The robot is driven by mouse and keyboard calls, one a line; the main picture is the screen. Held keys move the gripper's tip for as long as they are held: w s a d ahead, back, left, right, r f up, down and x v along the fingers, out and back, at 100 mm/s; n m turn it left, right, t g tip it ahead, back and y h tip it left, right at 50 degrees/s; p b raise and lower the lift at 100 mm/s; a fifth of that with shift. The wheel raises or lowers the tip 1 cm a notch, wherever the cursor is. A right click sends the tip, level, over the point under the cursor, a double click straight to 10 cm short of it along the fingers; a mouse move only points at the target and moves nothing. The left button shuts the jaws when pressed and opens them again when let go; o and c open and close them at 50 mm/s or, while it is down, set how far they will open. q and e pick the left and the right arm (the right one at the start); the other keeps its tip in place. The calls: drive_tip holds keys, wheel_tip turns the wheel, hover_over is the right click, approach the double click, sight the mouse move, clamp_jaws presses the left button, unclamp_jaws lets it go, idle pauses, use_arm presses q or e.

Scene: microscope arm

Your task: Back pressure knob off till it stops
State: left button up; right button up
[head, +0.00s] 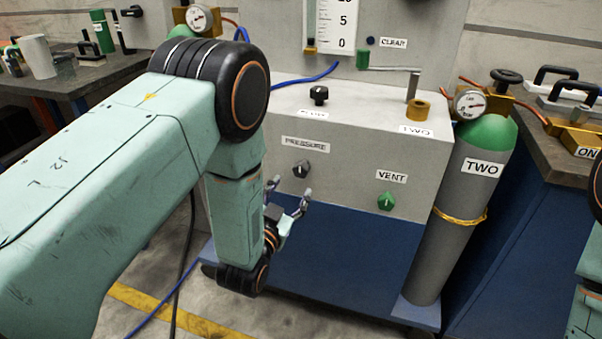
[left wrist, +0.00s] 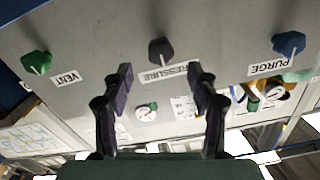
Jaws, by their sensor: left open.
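The pressure knob (head: 301,169) is a dark grey knob on the front of the grey console, just below the PRESSURE label (head: 305,144). In the left wrist view the pressure knob (left wrist: 160,51) appears upside down, ahead of and between my fingers. My left gripper (head: 289,197) is open and empty, a little below and left of the knob in the head view. In the left wrist view the left gripper (left wrist: 160,78) has its two fingers spread, with the knob beyond their tips and apart from them. My right gripper is not in view.
A green vent knob (head: 386,201) sits right of the pressure knob, and a blue purge knob (left wrist: 289,43) shows on its other side. A grey cylinder (head: 462,200) marked TWO stands right of the console (head: 415,172). A black knob (head: 319,95) is on top.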

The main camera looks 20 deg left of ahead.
sight(300, 172)
use_arm(q)
drive_tip(key=w+b, duration=0.1)
drive_tip(key=w, duration=0.5)
drive_tip(key=shift+w+b, duration=0.3)
drive_tip(key=shift+b, duration=0.1)
drive_tip(key=shift+w+d+r, duration=0.1)
drive_tip(key=shift+w+r, duration=0.1)
drive_tip(key=shift+w, duration=0.25)
drive_tip(key=shift+w+f, duration=0.1)
drive_tip(key=shift+w, duration=0.1)
drive_tip(key=shift+c, duration=0.5)
drive_tip(key=shift+s, duration=0.1)
drive_tip(key=c, duration=1.1)
